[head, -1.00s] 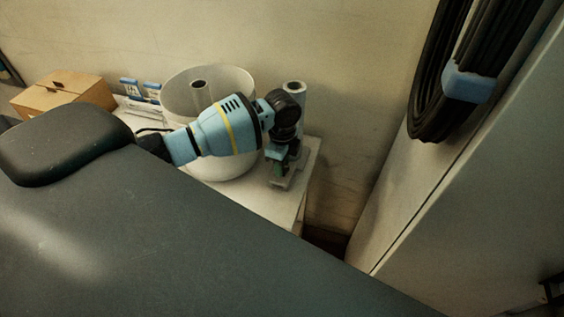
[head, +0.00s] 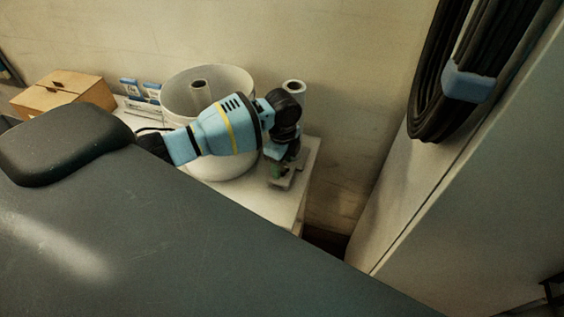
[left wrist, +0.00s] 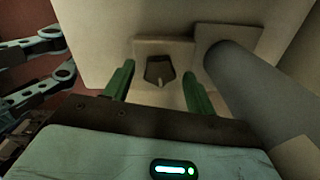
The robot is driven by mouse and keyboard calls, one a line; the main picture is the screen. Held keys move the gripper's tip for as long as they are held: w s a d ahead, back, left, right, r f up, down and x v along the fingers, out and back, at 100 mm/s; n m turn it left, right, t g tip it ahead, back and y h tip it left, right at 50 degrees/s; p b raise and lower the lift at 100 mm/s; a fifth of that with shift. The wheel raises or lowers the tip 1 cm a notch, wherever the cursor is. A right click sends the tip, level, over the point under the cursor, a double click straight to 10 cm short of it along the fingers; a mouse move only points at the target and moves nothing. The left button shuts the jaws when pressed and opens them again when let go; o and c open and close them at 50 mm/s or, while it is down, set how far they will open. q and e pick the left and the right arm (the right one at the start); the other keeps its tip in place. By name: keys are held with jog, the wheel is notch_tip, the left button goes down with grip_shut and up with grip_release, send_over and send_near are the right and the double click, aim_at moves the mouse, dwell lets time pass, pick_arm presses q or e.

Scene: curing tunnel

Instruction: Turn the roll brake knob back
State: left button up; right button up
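The brake knob (left wrist: 160,71) is a small dark, angular knob with a pale pointer tip, set on a light square plate (left wrist: 146,47) in the left wrist view. My left gripper (left wrist: 158,86) is open, its two green fingers apart on either side of the knob. I see no clear contact with it. In the head view my left gripper (head: 279,171) is low over a small bracket at the right end of the white table, and it hides the knob there. A pale roll (head: 294,92) stands upright just behind it.
A large white tub (head: 238,77) with a central tube stands on the white table (head: 262,201) beside my arm. A cardboard box (head: 62,90) is at the left. A thick grey cylinder (left wrist: 250,80) stands close right of the fingers. Black cables (head: 437,88) hang at the right.

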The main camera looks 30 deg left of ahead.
aim_at(282, 167)
pick_arm(q)
jog(key=shift+r, duration=3.9)
